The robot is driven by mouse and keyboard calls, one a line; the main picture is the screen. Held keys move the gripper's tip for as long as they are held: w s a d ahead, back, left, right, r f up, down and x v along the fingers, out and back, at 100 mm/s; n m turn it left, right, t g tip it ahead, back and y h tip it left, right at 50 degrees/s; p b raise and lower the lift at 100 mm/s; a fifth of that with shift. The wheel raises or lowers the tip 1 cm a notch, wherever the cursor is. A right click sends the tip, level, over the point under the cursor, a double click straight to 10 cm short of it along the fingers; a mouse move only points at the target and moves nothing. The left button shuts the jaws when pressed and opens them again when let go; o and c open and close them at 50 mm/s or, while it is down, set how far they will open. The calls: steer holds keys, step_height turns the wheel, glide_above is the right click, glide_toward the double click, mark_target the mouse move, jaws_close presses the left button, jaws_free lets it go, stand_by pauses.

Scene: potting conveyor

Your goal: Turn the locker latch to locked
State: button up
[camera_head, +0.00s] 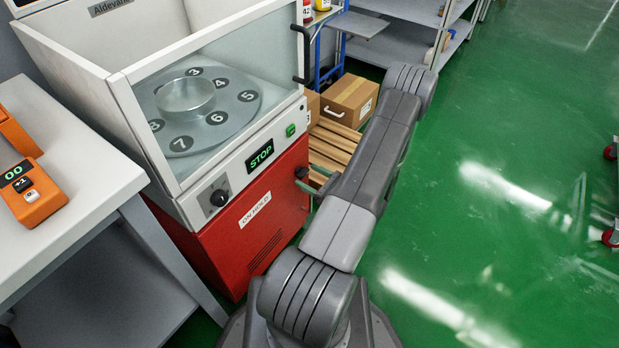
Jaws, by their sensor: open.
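A red cabinet (232,258) with an "ON HOLD" label stands under the glass-sided machine. A small dark knob-like part (301,172), possibly the latch, shows at the cabinet's upper right edge. Its turned position cannot be made out. My gripper (304,175) shows as two thin grey-green fingers left of my forearm, pointing at the cabinet. The fingers are open, one on each side of the dark part in the picture; contact cannot be told. My arm hides the rest of the gripper.
The machine's turntable (241,109) has numbered spots behind glass, with a lit STOP display (260,155) below. A white table (101,165) with an orange counter (37,196) is at left. Cardboard boxes (351,98) stand behind. Green floor at right is mostly clear.

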steer(key=shift+w+a, duration=0.25)
steer(key=shift+a, duration=0.05)
steer(key=shift+c, duration=0.4)
steer(key=c, duration=0.9)
steer(key=shift+f+n+b, duration=0.1)
steer(key=shift+n+b, duration=0.2)
steer(key=shift+b, duration=0.15)
steer(key=shift+n+b, duration=5.95)
steer(key=shift+n, duration=2.65)
